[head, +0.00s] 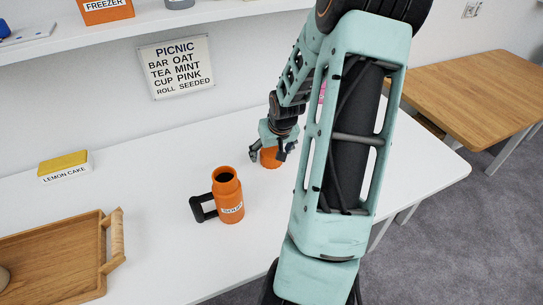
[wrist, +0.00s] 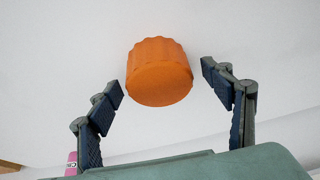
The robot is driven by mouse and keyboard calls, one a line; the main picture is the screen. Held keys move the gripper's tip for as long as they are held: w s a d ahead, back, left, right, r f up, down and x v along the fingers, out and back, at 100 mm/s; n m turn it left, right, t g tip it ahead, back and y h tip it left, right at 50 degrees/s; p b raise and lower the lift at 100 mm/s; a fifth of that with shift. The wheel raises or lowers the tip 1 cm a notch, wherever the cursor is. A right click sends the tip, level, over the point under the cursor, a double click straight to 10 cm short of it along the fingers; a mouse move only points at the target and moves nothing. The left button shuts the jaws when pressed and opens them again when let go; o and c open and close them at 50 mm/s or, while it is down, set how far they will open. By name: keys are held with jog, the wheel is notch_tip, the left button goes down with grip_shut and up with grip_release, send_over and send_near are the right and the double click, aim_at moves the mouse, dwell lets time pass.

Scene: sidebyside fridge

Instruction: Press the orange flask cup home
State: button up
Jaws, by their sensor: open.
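The orange flask (head: 229,195) stands upright on the white table, with a black handle on its left, a white label and an open dark mouth. The orange cup (head: 271,158), ribbed around its side, rests on the table to the right of and behind the flask, apart from it. My gripper (head: 272,147) is over the cup, pointing down. In the wrist view the cup (wrist: 160,72) sits between and slightly beyond my open fingers (wrist: 162,80), with a gap on each side. The cup's far side is hidden.
A wooden tray (head: 93,268) lies at the table's left front. A yellow lemon cake box (head: 63,165) stands at the back left. A picnic list sign (head: 176,66) hangs on the wall. A pink item (wrist: 71,163) shows at the wrist view's lower left. The table between flask and cup is clear.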

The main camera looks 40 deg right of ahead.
aim_at(271, 151)
jog(key=shift+c, duration=0.4)
jog(key=c, duration=1.1)
jog(key=shift+o, duration=0.2)
jog(key=shift+r, duration=0.1)
notch_tip(271, 151, up, 10)
jog(key=p, duration=0.2)
jog(key=shift+p, duration=0.35)
